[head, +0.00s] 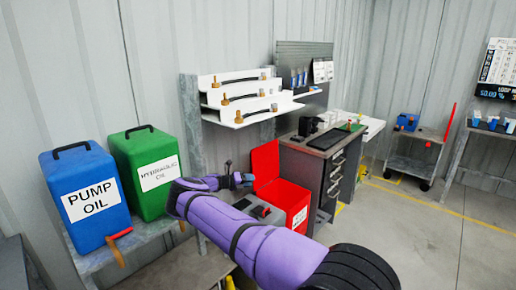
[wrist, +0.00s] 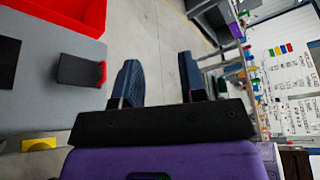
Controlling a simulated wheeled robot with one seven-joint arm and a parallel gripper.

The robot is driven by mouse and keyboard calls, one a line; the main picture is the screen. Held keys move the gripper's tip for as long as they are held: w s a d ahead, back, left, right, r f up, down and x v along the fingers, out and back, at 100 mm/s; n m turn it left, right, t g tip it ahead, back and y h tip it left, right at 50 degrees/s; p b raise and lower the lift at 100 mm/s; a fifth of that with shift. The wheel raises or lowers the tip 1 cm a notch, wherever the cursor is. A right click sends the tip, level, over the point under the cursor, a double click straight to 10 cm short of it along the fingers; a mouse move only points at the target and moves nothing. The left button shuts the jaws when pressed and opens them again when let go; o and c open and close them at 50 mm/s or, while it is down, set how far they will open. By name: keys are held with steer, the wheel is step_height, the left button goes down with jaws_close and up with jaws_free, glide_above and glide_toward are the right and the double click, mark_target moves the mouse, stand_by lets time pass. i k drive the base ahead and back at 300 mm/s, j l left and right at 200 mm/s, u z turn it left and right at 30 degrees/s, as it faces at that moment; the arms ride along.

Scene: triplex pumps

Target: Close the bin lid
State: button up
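The red bin (head: 296,206) stands on a grey surface in the middle of the head view, with a white label on its front. Its red lid (head: 265,162) is raised, standing up at the back of the bin. My gripper (head: 240,180) is just left of the lid in the head view; whether it touches the lid cannot be told there. In the wrist view my gripper (wrist: 160,82) has its two dark fingers apart with nothing between them. Part of the red bin (wrist: 85,28) shows at the top left of that view, apart from the fingers. My purple arm hides some of the bin's surroundings.
A small black item with a red edge (wrist: 80,70) lies on the grey surface (wrist: 35,115) beside the bin. Blue (head: 90,200) and green (head: 150,178) oil cans stand at left. A drawer cabinet (head: 335,165) stands behind the bin. Floor (head: 420,240) is clear at right.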

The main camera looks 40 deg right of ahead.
mark_target(264, 158)
steer(key=i+l, duration=0.7)
steer(key=l, duration=0.2)
steer(key=i+l, duration=0.35)
steer(key=l, duration=0.15)
